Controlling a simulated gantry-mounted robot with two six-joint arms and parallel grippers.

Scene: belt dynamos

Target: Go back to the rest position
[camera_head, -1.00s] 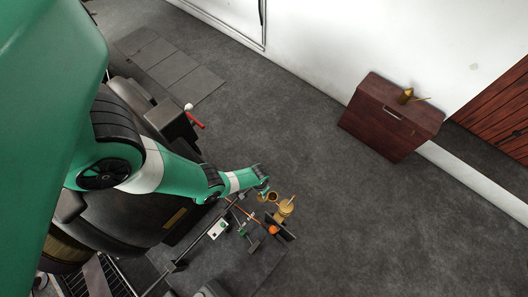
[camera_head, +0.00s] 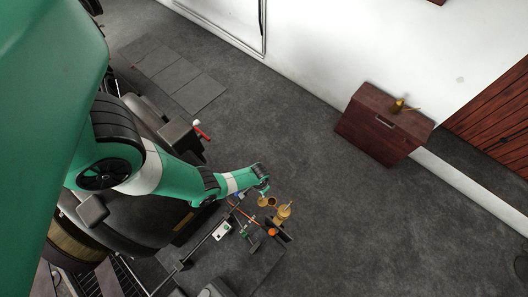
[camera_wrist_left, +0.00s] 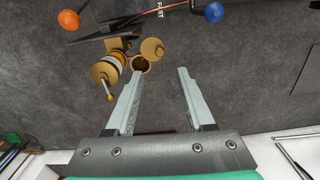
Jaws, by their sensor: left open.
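My left gripper (camera_head: 263,187) is at the end of the green arm, just above the brass parts on the dark floor. In the left wrist view its two grey fingers (camera_wrist_left: 160,74) are apart with nothing between them. A brass cup with an open top (camera_wrist_left: 140,64) lies just beyond the left fingertip, with a round brass lid-like disc (camera_wrist_left: 152,48) beside it. A brass cylinder with a handle (camera_wrist_left: 113,69) is to their left; it also shows in the head view (camera_head: 284,212). The right gripper is not in view.
An orange ball (camera_wrist_left: 69,20) and a blue ball (camera_wrist_left: 213,12) top the stand parts by the brass pieces. A dark red cabinet (camera_head: 378,130) with a brass item (camera_head: 398,105) stands by the wall. Floor between is clear.

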